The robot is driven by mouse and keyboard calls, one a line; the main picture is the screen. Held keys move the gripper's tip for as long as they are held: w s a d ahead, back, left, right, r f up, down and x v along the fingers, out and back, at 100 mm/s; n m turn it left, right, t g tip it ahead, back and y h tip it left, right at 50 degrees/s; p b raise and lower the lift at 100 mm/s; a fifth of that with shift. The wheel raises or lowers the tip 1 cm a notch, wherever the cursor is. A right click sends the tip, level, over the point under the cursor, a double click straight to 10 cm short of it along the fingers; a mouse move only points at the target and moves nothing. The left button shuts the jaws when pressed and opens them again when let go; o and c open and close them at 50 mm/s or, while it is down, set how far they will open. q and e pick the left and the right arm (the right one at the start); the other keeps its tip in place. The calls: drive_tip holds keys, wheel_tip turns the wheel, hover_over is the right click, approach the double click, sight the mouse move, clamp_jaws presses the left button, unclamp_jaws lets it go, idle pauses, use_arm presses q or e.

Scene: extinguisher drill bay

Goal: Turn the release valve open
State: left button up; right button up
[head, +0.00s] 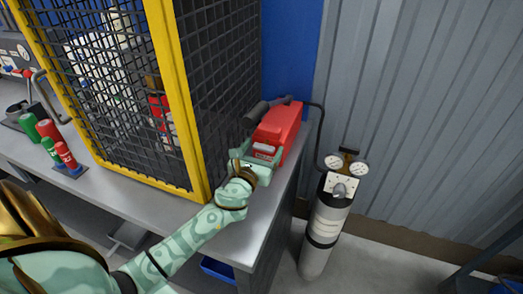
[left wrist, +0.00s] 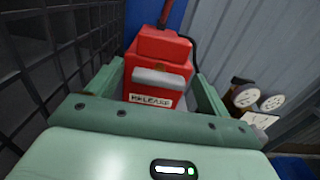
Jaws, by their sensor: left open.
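The release valve is a red box (head: 283,125) at the right end of the bench, beside the mesh cage. In the left wrist view the red box (left wrist: 160,52) has a grey bar handle (left wrist: 158,79) lying across its front, above a white RELEASE label (left wrist: 151,99). My left gripper (head: 262,148) is open at the near face of the box. In the left wrist view its two green fingers stand left and right of the handle, with a gap on each side. I cannot tell whether a finger touches the box. My right gripper is not in view.
A yellow-framed mesh cage (head: 178,100) stands close left of the valve. A dark hose (head: 320,130) runs from the box toward a grey cylinder with gauges (head: 326,222) on the floor at right. Red and green small cylinders (head: 65,153) stand at the bench's left.

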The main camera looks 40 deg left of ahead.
use_arm(q)
drive_tip(key=shift+c, duration=0.3)
drive_tip(key=c, duration=0.9)
drive_tip(key=shift+c, duration=0.2)
drive_tip(key=shift+n, duration=1.5)
drive_tip(key=shift+a+n, duration=0.15)
drive_tip(key=shift+n, duration=2.05)
